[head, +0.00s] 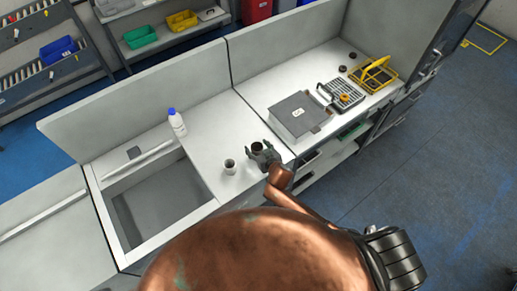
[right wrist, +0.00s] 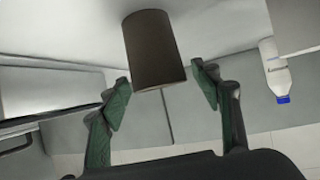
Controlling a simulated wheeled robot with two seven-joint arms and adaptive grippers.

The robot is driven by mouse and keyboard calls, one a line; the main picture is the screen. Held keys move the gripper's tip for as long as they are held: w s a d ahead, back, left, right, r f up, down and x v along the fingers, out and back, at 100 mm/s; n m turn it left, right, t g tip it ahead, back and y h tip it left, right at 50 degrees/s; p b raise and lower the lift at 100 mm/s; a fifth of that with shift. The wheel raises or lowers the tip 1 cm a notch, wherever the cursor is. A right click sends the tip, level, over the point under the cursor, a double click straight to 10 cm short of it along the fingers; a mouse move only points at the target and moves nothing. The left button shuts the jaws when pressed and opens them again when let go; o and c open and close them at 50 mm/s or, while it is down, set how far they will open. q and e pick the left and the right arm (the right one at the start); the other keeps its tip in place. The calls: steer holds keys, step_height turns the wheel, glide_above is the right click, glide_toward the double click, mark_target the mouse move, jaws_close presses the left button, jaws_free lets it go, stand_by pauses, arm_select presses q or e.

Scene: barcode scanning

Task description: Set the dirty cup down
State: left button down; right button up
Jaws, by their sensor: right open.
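A dark brown cup (head: 257,147), which looks like the dirty one, stands on the white counter in the head view. My right gripper (head: 264,156) is right beside it on the near side. In the right wrist view the dark cup (right wrist: 154,50) sits between and a little beyond the open fingers of the right gripper (right wrist: 160,95), with a gap on both sides. A second, lighter cup (head: 230,166) stands on the counter to the left. My left gripper is not in view.
A sink basin (head: 160,205) is sunk in the counter at the left. A white bottle with a blue cap (head: 177,122) stands by its back corner; it also shows in the right wrist view (right wrist: 275,72). A grey box (head: 300,117) and a yellow-handled tray (head: 375,75) lie to the right.

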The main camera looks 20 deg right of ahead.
steer(key=shift+s+r, duration=0.15)
steer(key=shift+r, duration=0.15)
steer(key=v, duration=1.1)
steer(key=shift+s, duration=0.3)
